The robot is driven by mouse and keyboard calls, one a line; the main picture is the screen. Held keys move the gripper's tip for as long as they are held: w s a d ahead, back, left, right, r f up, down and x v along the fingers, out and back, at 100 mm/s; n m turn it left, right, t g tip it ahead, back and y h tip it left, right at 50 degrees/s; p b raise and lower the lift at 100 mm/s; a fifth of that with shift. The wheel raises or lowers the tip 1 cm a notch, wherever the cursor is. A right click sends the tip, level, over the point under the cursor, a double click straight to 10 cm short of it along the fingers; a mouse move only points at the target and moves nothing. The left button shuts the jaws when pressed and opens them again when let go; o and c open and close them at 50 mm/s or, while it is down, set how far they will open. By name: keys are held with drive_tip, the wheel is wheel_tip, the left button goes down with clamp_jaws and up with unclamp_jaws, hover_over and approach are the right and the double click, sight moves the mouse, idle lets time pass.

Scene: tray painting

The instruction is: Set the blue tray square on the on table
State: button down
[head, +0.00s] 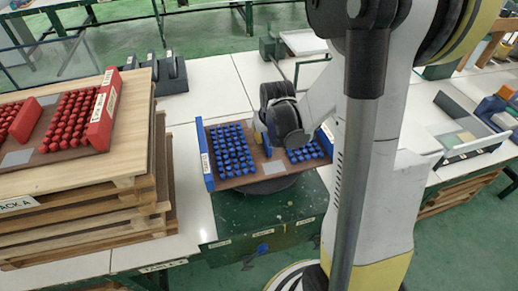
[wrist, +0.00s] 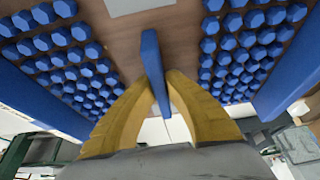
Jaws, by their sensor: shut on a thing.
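The blue tray (head: 207,158) is a brown board with rows of blue knobs, blue end walls and a blue central handle (wrist: 150,55). In the head view it lies over a dark round turntable (head: 270,186) on a green table (head: 240,215), slightly turned against the table edges. I cannot tell whether it touches the turntable. My gripper (head: 262,140) is above the tray's middle, its yellow fingers shut on the handle, as the wrist view (wrist: 157,90) shows. My arm hides part of the tray's right side.
A stack of wooden boards (head: 80,215) with a red-knobbed tray (head: 100,115) on top stands at the left. White table tops (head: 200,90) lie behind the tray. A dark holder (head: 160,75) stands at the back left. Grey trays and boxes (head: 465,130) are at the right.

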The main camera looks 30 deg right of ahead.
sight(259, 145)
drive_tip(key=shift+w+a+f, duration=0.2)
drive_tip(key=shift+w+f, duration=0.15)
drive_tip(key=shift+w, duration=0.2)
drive_tip(key=shift+w+a+f, duration=0.15)
drive_tip(key=shift+w+f, duration=0.2)
drive_tip(key=shift+w, duration=0.2)
wheel_tip(259, 145, down, 4)
drive_tip(key=shift+f+b, duration=0.1)
drive_tip(key=shift+b, duration=1.1)
drive_tip(key=shift+r, duration=0.2)
drive_tip(key=shift+f, duration=0.1)
drive_tip(key=c, duration=1.7)
unclamp_jaws()
drive_tip(key=shift+o, duration=0.5)
